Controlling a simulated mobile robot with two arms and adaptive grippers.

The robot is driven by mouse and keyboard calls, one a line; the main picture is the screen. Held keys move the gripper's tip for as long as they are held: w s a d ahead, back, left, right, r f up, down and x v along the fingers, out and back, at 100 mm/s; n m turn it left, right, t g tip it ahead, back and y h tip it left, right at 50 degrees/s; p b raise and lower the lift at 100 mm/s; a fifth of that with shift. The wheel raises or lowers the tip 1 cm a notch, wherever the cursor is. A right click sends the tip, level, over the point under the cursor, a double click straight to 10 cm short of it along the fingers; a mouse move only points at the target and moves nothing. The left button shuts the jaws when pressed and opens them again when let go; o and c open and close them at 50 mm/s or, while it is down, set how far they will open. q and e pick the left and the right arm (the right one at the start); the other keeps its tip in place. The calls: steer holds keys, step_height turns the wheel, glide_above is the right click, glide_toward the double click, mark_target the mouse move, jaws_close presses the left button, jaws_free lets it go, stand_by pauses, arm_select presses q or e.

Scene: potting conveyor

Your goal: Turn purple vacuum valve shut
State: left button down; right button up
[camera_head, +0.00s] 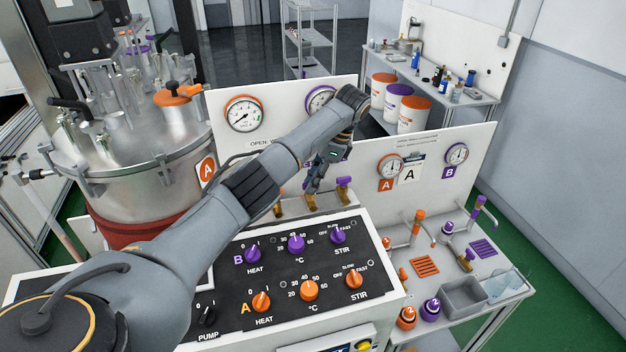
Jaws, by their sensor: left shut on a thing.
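My left gripper (313,184) reaches over the control panel to the row of small brass valves at the foot of the white gauge board. It points down and is shut on the middle valve, whose purple handle (310,200) is mostly hidden by the fingers. I cannot tell the handle's exact angle. Another valve with a purple handle (344,184) stands just right of the gripper. An orange-handled valve (277,209) stands to its left. A purple-rimmed gauge (320,99) above is partly covered by my arm; its label is hidden. My right gripper is not in view.
The black control panel (270,254) with purple and orange knobs lies under my arm. A steel vessel (150,160) stands at the left. At the right, a bench holds orange and purple valves, a grey tray (463,297) and a second gauge board (430,190).

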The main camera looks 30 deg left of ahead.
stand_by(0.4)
arm_select(q)
steer(key=c, duration=1.2)
jaws_free()
steer(key=v, duration=1.1)
steer(key=shift+w+r, duration=0.2)
steer(key=shift+r, duration=0.2)
